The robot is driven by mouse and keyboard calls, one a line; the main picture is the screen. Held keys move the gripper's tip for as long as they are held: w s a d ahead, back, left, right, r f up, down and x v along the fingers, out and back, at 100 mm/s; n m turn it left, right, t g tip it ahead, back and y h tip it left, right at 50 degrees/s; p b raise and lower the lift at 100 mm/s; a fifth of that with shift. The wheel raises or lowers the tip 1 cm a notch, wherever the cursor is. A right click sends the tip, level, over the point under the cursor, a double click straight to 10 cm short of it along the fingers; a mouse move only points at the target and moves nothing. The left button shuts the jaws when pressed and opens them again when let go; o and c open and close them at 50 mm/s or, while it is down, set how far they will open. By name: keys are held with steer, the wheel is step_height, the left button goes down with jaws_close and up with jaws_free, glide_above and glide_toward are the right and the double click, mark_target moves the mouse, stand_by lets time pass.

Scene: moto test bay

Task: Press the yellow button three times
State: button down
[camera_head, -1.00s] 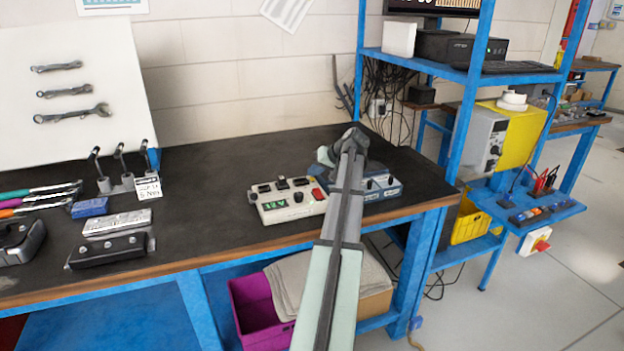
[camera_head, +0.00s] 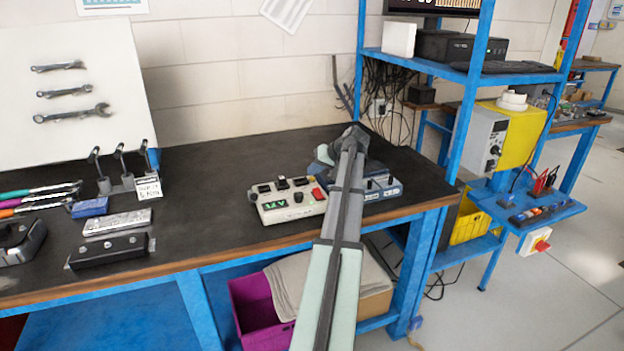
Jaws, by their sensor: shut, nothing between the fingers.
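I cannot make out a yellow button. A pale control box (camera_head: 292,214) with dark switches, a red switch and a green-lit display stands on the dark workbench. A blue-and-grey box (camera_head: 385,192) is right beside it, partly hidden behind my arm. My arm reaches from the bottom of the picture up over the bench, and its far end is above and behind the two boxes. The arm hides my gripper's fingers, so I cannot see what they touch.
The workbench (camera_head: 215,180) is clear left of the pale box. Several tools and a lever stand (camera_head: 128,185) are at the far left. A blue shelf frame (camera_head: 470,75) rises at the right. A purple bin (camera_head: 255,312) is below the bench.

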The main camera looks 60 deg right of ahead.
steer(key=shift+r, duration=0.3)
steer(key=shift+r, duration=2.5)
stand_by(1.0)
step_height(320, 180, up, 4)
steer(key=shift+f, duration=0.1)
steer(key=shift+f, duration=0.15)
steer(key=shift+f, duration=4.3)
steer(key=shift+f, duration=0.15)
